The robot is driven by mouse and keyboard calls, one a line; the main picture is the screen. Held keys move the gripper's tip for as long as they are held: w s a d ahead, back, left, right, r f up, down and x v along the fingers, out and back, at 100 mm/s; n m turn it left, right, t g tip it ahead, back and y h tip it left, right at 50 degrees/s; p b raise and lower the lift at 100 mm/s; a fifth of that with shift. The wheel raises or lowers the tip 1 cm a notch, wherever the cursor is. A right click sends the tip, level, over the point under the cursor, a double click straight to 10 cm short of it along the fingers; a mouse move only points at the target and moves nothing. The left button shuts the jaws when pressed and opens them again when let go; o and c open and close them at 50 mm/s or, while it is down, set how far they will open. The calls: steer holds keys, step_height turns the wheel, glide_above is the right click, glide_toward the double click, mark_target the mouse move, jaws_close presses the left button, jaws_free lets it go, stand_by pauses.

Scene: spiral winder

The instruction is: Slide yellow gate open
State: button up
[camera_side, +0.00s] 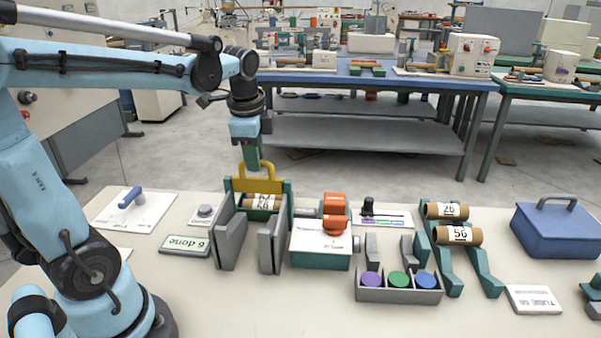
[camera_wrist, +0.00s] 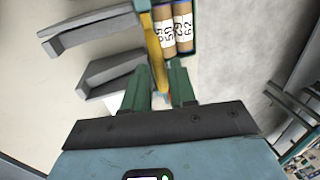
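The yellow gate (camera_side: 243,184) has a raised loop handle and stands upright at the front of a holder with green sides. Behind it lie brown tubes (camera_side: 262,202) with white labels. In the wrist view the gate (camera_wrist: 156,45) is a narrow yellow strip beside two tubes (camera_wrist: 174,27). My gripper (camera_side: 254,164) points down at the gate's handle. In the wrist view my green fingers (camera_wrist: 160,75) are apart, with the yellow handle end between them. A gap shows beside the handle, so I see no firm grip.
Grey angled guides (camera_side: 228,238) stand in front of the gate. A green-and-white box with orange rollers (camera_side: 335,214) is close on the right. A sign (camera_side: 185,246) lies left. Farther right are a rack with tubes (camera_side: 458,234) and a blue case (camera_side: 556,232).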

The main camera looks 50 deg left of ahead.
steer(key=shift+o, duration=1)
steer(key=shift+r, duration=0.1)
step_height(320, 180, up, 12)
steer(key=s+d, duration=0.1)
steer(key=shift+s+d, duration=0.35)
steer(key=shift+f, duration=0.2)
steer(key=s+d+f+n+t, duration=0.1)
steer(key=d+f+n+t, duration=0.1)
steer(key=f, duration=0.3)
steer(key=s+d+f+n+t+h, duration=0.1)
steer(key=d+f+n, duration=0.3)
steer(key=s+d+f+n+t, duration=0.1)
steer(key=d+f+n+t, duration=0.1)
steer(key=d+f+n, duration=0.1)
steer(key=shift+d+f+t+h, duration=0.15)
steer(key=shift+d+f, duration=0.15)
steer(key=shift+f, duration=0.4)
steer(key=shift+d+f+t+h, duration=0.15)
steer(key=shift+d+f, duration=0.1)
steer(key=shift+f, duration=0.4)
